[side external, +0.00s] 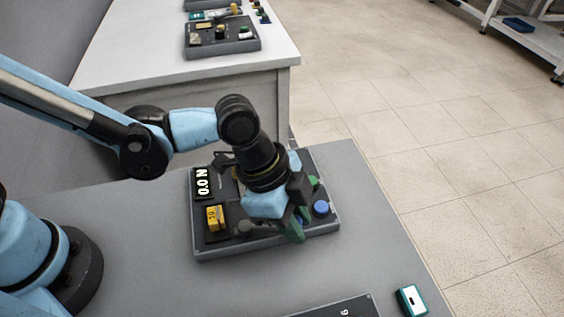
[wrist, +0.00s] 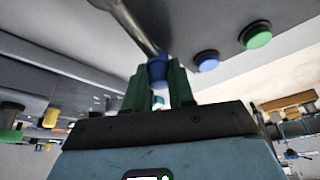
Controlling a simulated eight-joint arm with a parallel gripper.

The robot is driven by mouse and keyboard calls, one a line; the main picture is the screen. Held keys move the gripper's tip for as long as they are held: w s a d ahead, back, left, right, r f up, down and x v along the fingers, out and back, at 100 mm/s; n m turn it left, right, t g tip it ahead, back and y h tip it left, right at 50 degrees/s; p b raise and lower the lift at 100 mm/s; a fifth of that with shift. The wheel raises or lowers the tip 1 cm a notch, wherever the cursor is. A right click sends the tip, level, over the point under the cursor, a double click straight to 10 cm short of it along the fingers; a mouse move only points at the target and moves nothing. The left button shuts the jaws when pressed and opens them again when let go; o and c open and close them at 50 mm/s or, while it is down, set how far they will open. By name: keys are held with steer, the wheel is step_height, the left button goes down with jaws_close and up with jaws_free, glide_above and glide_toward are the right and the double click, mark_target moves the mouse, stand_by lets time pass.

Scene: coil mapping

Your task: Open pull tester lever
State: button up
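The pull tester (side external: 262,243) is a dark panel box on the grey table, with a "0.0 N" display (side external: 202,182) at its left. Its lever shows in the wrist view as a metal rod (wrist: 137,25) ending in a blue knob (wrist: 157,70). My gripper (wrist: 158,85) has green fingers standing either side of the knob, with little or no gap visible. I cannot tell whether they press on it. In the side view my gripper (side external: 298,220) is low over the tester's front right, and my wrist hides most of the lever.
A blue button (side external: 320,207) sits close to the right of my fingers; a green button (wrist: 257,34) lies beyond it. A yellow block (side external: 215,218) is on the tester's left. A teal-edged device (side external: 411,300) and a dark panel (side external: 335,307) lie at the front. Table left of the tester is clear.

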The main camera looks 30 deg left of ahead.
steer(key=shift+w, duration=0.15)
jaws_close()
steer(key=shift+w+a+n+t, duration=0.25)
steer(key=shift+w+n, duration=0.1)
steer(key=shift+n, duration=0.3)
steer(key=shift+w+a+n+t, duration=0.25)
steer(key=shift+w+n, duration=0.05)
steer(key=shift+n, duration=0.35)
steer(key=w+a+n, duration=0.1)
steer(key=n+t+y, duration=0.1)
steer(key=n, duration=0.1)
steer(key=shift+w+a+n, duration=0.3)
steer(key=shift+w+a, duration=0.05)
steer(key=shift+a, duration=0.05)
steer(key=a+n, duration=0.1)
steer(key=w+a+n+t+y, duration=0.1)
steer(key=n, duration=0.1)
steer(key=shift+w+a+n+y, duration=0.1)
steer(key=shift+a+n+y, duration=0.3)
steer(key=shift+a+n, duration=0.65)
steer(key=shift+d+n, duration=0.15)
steer(key=shift+n, duration=0.1)
steer(key=o, duration=0.9)
jaws_free()
steer(key=shift+c, duration=0.2)
steer(key=shift+r, duration=0.1)
steer(key=v, duration=1.2)
